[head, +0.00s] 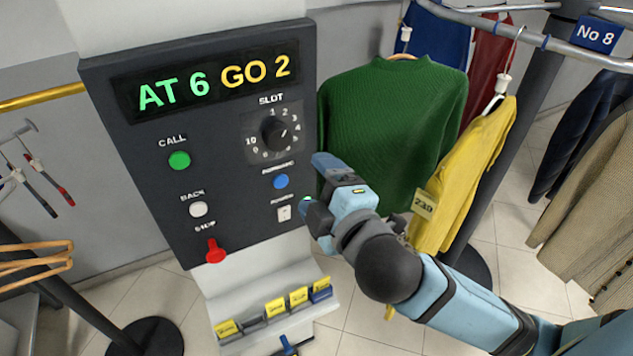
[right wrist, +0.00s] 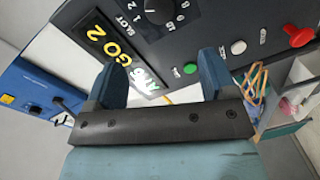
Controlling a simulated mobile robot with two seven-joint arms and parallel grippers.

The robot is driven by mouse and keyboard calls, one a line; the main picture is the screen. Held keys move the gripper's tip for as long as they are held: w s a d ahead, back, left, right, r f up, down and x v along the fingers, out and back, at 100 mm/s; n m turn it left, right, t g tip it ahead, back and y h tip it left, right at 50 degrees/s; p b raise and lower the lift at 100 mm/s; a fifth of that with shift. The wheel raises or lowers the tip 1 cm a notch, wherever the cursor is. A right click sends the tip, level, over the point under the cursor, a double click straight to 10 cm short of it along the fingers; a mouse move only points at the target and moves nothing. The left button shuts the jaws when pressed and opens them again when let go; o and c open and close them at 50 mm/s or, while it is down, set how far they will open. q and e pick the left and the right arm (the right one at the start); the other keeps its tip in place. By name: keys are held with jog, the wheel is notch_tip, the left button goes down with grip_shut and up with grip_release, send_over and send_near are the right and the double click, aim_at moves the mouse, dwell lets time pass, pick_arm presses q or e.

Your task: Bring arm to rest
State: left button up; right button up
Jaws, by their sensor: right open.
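My right arm reaches in from the lower right in the head view. Its gripper (head: 316,184) is open and empty, in front of the right edge of the dark control panel (head: 130,130), near the blue button (head: 281,181) and the small white switch (head: 284,213). I cannot tell whether it touches the panel. In the right wrist view the two blue fingers (right wrist: 160,80) stand apart with nothing between them, and the panel is beyond them. The display (head: 215,82) reads "AT 6 GO 2". My left gripper does not show.
A green sweater (head: 390,110) and a yellow garment (head: 465,180) with a tag hang right beside my right arm. A rail (head: 540,40) and dark stand are behind. A white ledge (head: 265,325) with yellow tags lies below the panel. Wooden hangers (head: 35,262) are at left.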

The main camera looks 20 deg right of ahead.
notch_tip(320, 180, down, 20)
jog(key=m+g+y, duration=0.2)
jog(key=m+g, duration=0.2)
jog(key=m, duration=0.1)
jog(key=s+d+f+m+g, duration=0.1)
jog(key=s+f+m, duration=0.2)
jog(key=f, duration=0.6)
jog(key=s+d+f+m+g, duration=0.1)
jog(key=s+f+m, duration=0.3)
jog(key=s+f, duration=0.4)
jog(key=shift+d+f, duration=0.3)
jog(key=shift+f, duration=0.05)
